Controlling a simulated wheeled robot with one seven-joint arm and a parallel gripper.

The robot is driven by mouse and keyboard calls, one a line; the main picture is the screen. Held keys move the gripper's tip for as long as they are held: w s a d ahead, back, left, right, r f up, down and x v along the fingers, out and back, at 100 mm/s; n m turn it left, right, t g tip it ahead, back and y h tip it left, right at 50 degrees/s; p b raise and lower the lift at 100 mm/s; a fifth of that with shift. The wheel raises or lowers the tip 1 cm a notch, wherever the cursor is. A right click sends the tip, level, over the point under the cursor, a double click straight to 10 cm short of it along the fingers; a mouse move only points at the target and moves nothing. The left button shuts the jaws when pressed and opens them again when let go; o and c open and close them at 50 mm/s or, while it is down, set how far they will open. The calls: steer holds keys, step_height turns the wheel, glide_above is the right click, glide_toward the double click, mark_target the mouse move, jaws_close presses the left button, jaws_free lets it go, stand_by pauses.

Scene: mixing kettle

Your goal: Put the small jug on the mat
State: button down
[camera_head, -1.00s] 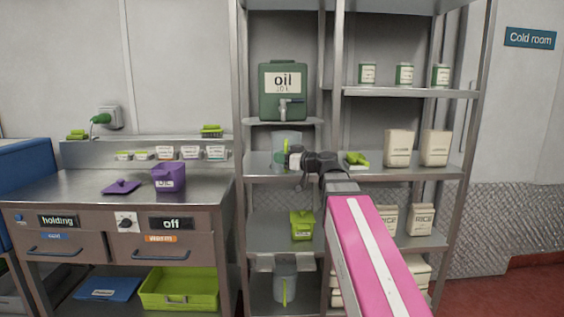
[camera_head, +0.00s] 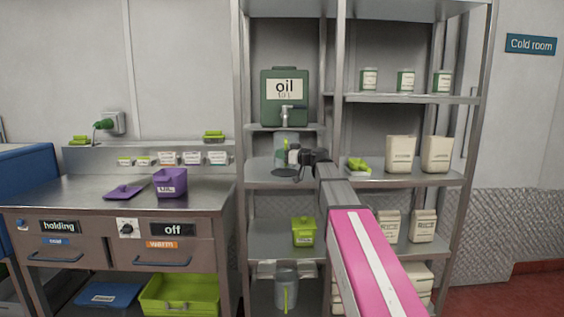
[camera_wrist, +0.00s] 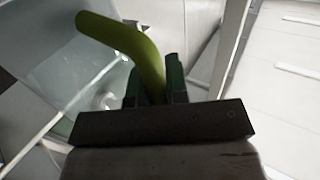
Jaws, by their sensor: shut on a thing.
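The small jug (camera_head: 281,140) is clear with a green handle, on the middle shelf level below the oil container's tap. In the wrist view its clear wall (camera_wrist: 50,75) fills the upper left, and its green handle (camera_wrist: 125,40) runs between my fingers. My gripper (camera_wrist: 154,78) is shut on this handle. In the head view my gripper (camera_head: 300,157) is right of the jug, partly hiding it. A dark round patch (camera_head: 285,173), which looks like the mat, lies on the shelf just below the jug. The jug appears raised above it.
The green oil container (camera_head: 285,92) stands on a small shelf above. A larger jug (camera_head: 286,290) stands on the bottom shelf, and a lime tub (camera_head: 303,232) on the shelf between. A rack post (camera_head: 338,120) stands right of my gripper. White packs (camera_head: 401,155) are farther right.

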steer(key=shift+f, duration=1.4)
steer(key=shift+f, duration=0.1)
steer(key=c, duration=1.1)
jaws_free()
